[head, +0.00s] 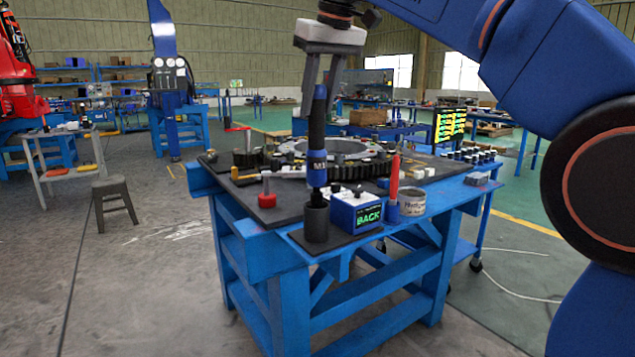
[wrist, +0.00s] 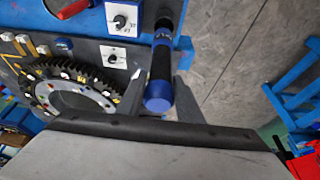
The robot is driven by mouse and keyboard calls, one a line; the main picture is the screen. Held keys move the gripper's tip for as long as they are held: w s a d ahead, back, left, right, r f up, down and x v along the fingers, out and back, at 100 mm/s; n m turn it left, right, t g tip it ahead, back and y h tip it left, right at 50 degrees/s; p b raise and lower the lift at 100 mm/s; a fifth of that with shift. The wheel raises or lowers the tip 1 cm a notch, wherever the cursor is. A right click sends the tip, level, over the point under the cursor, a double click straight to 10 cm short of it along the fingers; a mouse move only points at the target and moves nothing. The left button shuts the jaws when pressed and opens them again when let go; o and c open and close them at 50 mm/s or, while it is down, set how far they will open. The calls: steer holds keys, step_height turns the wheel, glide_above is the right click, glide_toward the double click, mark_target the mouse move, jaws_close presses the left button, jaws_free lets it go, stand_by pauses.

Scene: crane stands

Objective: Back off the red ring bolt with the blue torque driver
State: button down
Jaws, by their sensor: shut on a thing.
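My gripper (head: 321,92) is shut on the blue torque driver (head: 317,165), around its dark upper part. The driver is upright, black and blue, and its lower end meets the dark cylindrical holder (head: 317,222) at the table's front corner. I cannot tell how deep it sits. In the wrist view the driver (wrist: 160,80) stands between the fingers (wrist: 160,88). A red piece with a small knob on top (head: 266,192) stands on the table left of the driver. It may be the red ring bolt, but I cannot make out a ring.
A blue box (head: 357,212) with a display reading BACK stands just right of the holder. A red upright tool (head: 394,180) and a tin (head: 412,201) are beside it. A large toothed ring (head: 345,150) lies behind on the blue table (head: 262,262).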

steer(key=shift+r, duration=1.3)
steer(key=shift+s, duration=0.15)
stand_by(1.6)
